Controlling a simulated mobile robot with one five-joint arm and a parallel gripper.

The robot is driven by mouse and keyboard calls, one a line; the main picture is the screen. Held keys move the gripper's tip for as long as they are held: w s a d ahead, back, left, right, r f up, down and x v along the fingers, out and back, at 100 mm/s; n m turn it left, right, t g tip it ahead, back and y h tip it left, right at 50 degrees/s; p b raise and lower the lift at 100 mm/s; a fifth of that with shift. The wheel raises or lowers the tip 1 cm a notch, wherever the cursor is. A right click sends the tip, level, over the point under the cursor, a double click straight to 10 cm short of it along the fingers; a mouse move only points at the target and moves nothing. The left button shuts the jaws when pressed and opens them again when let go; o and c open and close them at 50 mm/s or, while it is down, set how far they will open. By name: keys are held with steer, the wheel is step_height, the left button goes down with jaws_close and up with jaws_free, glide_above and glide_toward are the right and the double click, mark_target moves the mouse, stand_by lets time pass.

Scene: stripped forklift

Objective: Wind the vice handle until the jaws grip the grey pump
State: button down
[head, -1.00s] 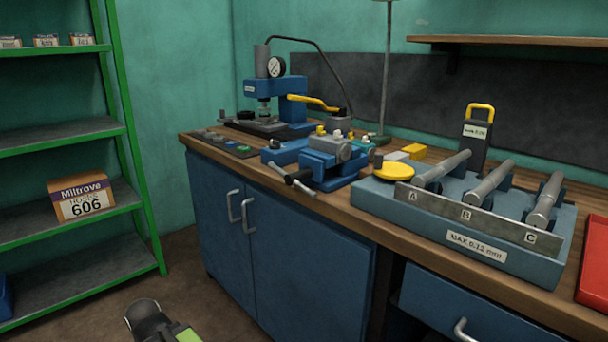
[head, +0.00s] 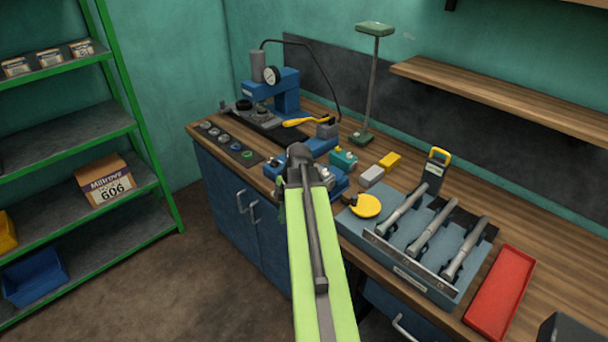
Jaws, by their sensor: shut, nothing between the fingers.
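The blue vice (head: 340,185) stands at the bench's front edge, beyond my arm. My raised green arm, with its dark grey end, covers much of it. A grey rounded part (head: 327,175), perhaps the grey pump, shows at the vice beside my arm. I cannot tell whether the jaws touch it. The vice handle is hidden behind my arm. My gripper's fingers cannot be made out; they are hidden by the arm or out of the picture.
A blue press (head: 283,95) with a gauge and yellow lever stands behind the vice. To the right are a yellow disc (head: 366,206), a blue-grey rack (head: 405,272) with several shafts and a red tray (head: 499,292). Green shelving (head: 140,130) stands left over open floor.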

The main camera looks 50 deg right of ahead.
steer(key=s+d+r+n+p, duration=0.2)
steer(key=s+d+r+p, duration=0.15)
steer(key=r, duration=0.25)
steer(key=s+d+r+n+p, duration=0.1)
steer(key=s+d+r+p, duration=0.1)
steer(key=d+r+p, duration=0.4)
steer(key=a+b+x, duration=0.1)
steer(key=b+x, duration=1.2)
steer(key=b, duration=0.1)
steer(key=shift+w+a+n+t+b, duration=0.2)
steer(key=shift+w+n+t+b, duration=0.1)
steer(key=shift+n+t, duration=0.1)
steer(key=shift+s+a+f+b, duration=0.1)
steer(key=shift+f+b, duration=0.75)
steer(key=shift+r+p, duration=0.3)
steer(key=shift+p, duration=0.05)
steer(key=s+d+r+p, duration=0.2)
steer(key=s+r+p, duration=0.4)
steer(key=r+p, duration=0.6)
steer(key=shift+s+d, duration=0.15)
steer(key=shift+d, duration=0.05)
